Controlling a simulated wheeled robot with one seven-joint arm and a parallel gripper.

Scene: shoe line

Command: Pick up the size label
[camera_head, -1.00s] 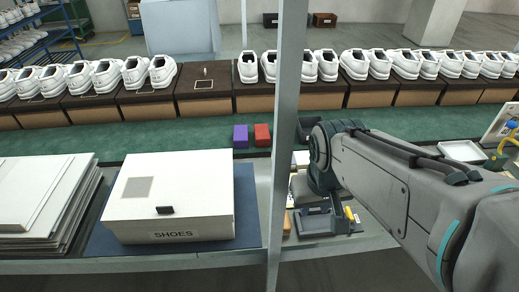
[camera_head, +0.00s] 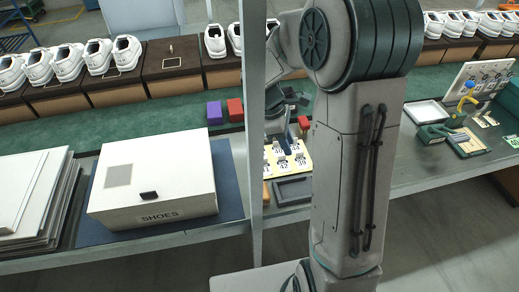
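Several white size labels with black numbers, one reading 42 (camera_head: 284,167), stand on a pale yellow board (camera_head: 271,189) just right of the grey post. My gripper (camera_head: 277,135) hangs down behind the post, just above or beyond the far edge of the board. The post and my own arm hide part of it, and its fingers are too small and covered to tell open from shut. I cannot see any label held in it. My upper arm covers the right end of the board.
The grey post (camera_head: 251,130) stands in front of the work area. A white SHOES box (camera_head: 155,180) is on a blue mat at left. A dark tray (camera_head: 292,189) lies in front of the labels. Purple (camera_head: 214,112) and red (camera_head: 235,109) blocks stand behind.

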